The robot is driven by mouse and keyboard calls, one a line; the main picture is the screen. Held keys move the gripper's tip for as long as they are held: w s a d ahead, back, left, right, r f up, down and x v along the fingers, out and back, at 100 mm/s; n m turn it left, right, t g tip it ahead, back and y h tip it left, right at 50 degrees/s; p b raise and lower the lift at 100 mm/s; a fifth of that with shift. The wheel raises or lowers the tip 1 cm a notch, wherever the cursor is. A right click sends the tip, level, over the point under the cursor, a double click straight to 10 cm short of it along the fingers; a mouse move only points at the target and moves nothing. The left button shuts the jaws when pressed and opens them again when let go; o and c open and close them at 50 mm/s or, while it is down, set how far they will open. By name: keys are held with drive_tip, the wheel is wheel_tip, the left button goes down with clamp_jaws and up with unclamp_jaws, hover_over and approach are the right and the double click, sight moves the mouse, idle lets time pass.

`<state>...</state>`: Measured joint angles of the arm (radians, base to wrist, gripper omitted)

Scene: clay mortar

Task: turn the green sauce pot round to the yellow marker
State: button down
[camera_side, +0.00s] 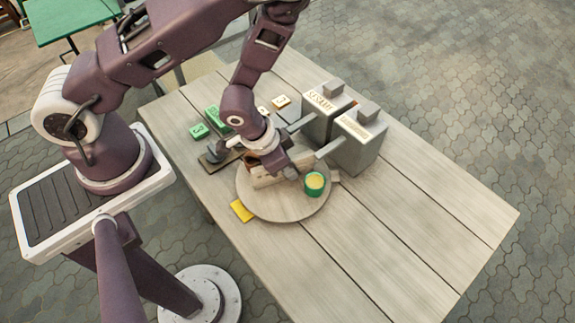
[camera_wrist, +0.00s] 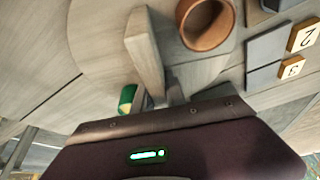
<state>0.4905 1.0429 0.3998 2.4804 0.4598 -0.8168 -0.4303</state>
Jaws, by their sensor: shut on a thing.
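The green sauce pot (camera_side: 314,184), with a yellowish top, stands near the right edge of a round wooden turntable (camera_side: 290,211). It also shows in the wrist view (camera_wrist: 127,98), left of my fingers. The yellow marker (camera_side: 241,211) lies on the table at the turntable's lower left edge, away from the pot; I do not see it in the wrist view. A wooden bar (camera_side: 262,181) stands up on the turntable and shows in the wrist view (camera_wrist: 145,50). My gripper (camera_side: 288,173) is low over the turntable, shut on the bar's end; the fingers are partly hidden.
Two grey boxes (camera_side: 358,146) with handles stand behind the turntable, one labelled SESAME. Green tiles (camera_side: 199,131) and numbered pale tiles (camera_wrist: 302,36) lie at the back left. A brown clay cup (camera_wrist: 205,24) is beside the bar. The table's front right is clear.

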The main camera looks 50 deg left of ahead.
drive_tip(key=shift+s+d+m+g+h, duration=0.1)
drive_tip(key=shift+m+g+h, duration=0.25)
drive_tip(key=shift+m, duration=0.95)
drive_tip(key=shift+d+m+g+h, duration=0.15)
drive_tip(key=shift+m+h, duration=0.4)
drive_tip(key=shift+m, duration=0.75)
drive_tip(key=shift+s+m+g+h, duration=0.2)
drive_tip(key=shift+m+g, duration=0.35)
drive_tip(key=shift+m, duration=1.05)
drive_tip(key=shift+s+m+g+h, duration=0.1)
drive_tip(key=shift+m+g+h, duration=0.35)
drive_tip(key=shift+m, duration=1.15)
drive_tip(key=shift+s+m+g, duration=0.1)
drive_tip(key=shift+m+g, duration=0.5)
drive_tip(key=shift+m, duration=0.8)
drive_tip(key=shift+s+m+g, duration=0.1)
drive_tip(key=shift+m+g, duration=0.5)
drive_tip(key=shift+m, duration=0.8)
drive_tip(key=shift+s+m+g+y, duration=0.15)
drive_tip(key=shift+m+g+y, duration=0.25)
drive_tip(key=shift+m, duration=0.8)
drive_tip(key=shift+s+m+g+y, duration=0.15)
drive_tip(key=shift+m+g, duration=0.35)
drive_tip(key=shift+m, duration=1.2)
drive_tip(key=c, duration=1.4)
unclamp_jaws()
drive_tip(key=shift+o, duration=0.2)
